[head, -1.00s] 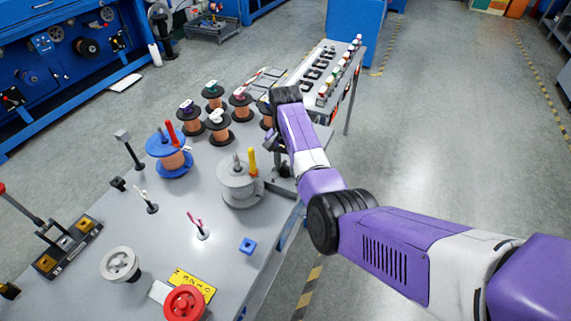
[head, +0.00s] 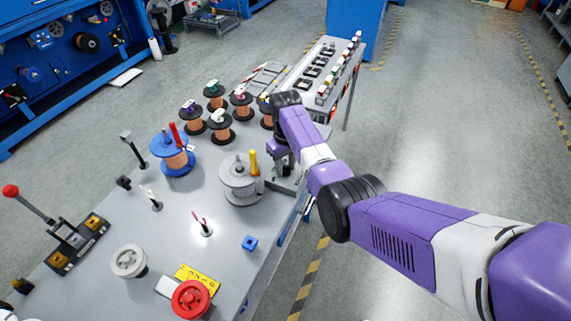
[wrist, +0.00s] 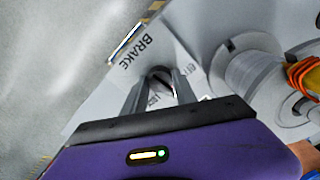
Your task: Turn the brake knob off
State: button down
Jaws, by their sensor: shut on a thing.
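The brake knob (wrist: 161,74) is a small dark round knob on a grey panel, beside the printed word BRAKE (wrist: 137,51) in the wrist view. My gripper (wrist: 160,90) is over the knob, with one finger on each side, and is shut on it. A slanted line or slot shows on the knob, but its setting is not clear. In the head view my gripper (head: 283,165) points down at the right edge of the grey table, and the knob is hidden behind it and my arm.
A grey spool (head: 239,184) with a yellow handle (head: 254,162) stands close left of my gripper. Copper-wound spools (head: 221,128) stand behind it. The floor right of the table is open.

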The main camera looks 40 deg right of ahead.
aim_at(285, 166)
jog(key=n+p, duration=0.1)
jog(key=n, duration=0.4)
jog(key=shift+d+r+n, duration=0.1)
jog(key=shift+n, duration=0.2)
jog(key=n, duration=0.4)
jog(key=shift+w+n, duration=0.1)
jog(key=shift+n, duration=0.6)
jog(key=c, duration=1)
grip_release()
jog(key=shift+r, duration=3.85)
